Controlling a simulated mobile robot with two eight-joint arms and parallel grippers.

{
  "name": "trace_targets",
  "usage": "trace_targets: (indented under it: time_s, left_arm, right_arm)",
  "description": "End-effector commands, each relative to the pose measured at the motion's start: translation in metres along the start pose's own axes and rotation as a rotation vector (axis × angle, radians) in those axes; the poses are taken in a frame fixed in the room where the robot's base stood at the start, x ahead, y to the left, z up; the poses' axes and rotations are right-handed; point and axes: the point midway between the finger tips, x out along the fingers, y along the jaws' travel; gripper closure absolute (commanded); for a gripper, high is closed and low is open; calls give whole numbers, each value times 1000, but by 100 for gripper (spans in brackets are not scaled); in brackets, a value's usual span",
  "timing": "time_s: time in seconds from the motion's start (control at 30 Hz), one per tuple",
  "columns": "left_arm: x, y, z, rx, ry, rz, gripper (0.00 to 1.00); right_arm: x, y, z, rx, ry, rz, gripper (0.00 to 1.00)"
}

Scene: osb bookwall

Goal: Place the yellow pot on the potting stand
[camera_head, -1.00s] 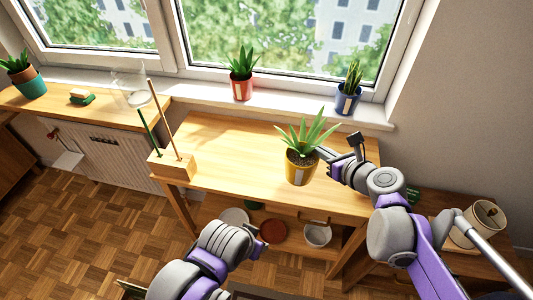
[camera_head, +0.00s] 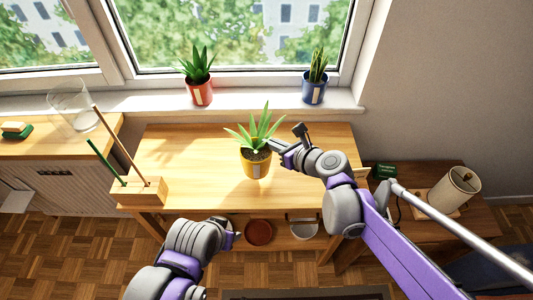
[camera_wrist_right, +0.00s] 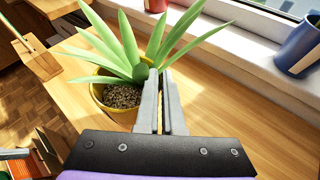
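The yellow pot (camera_head: 257,165), with a spiky green plant and a pale label, is upright over the wooden top of the potting stand (camera_head: 195,165), right of its middle. I cannot tell whether its base touches the wood. My right gripper (camera_head: 272,148) is at the pot's right rim. In the right wrist view, its fingers (camera_wrist_right: 160,105) are nearly together with a thin yellow strip between them, at the rim of the yellow pot (camera_wrist_right: 112,112). My left gripper (camera_head: 232,236) is low in front of the stand, empty as far as I see; its fingers are unclear.
A wooden block (camera_head: 140,190) with upright sticks stands at the stand's left end. A red pot (camera_head: 200,92) and a blue pot (camera_head: 314,92) stand on the sill. A glass vase (camera_head: 75,105) is at left. The stand's top is otherwise clear.

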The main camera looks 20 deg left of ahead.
Motion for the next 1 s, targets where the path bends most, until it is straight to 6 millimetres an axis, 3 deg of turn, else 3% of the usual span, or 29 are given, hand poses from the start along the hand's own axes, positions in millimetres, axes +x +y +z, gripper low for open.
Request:
trace_targets:
  time_s: [0.33, 0.77, 0.8, 0.93, 1.0]
  left_arm:
    - [5, 0, 3, 0, -2, 0, 50]
    - [8, 0, 5, 0, -3, 0, 50]
    - [7, 0, 5, 0, -3, 0, 50]
    - [7, 0, 4, 0, -3, 0, 50]
    - [7, 0, 4, 0, -3, 0, 50]
  right_arm:
    - [16, -4, -37, 1, -1, 0, 100]
    - [19, -4, -44, 2, -1, 0, 100]
    - [19, -4, -44, 0, 0, 0, 90]
    - [19, -4, -43, 0, 0, 0, 66]
    - [19, -4, -43, 0, 0, 0, 64]
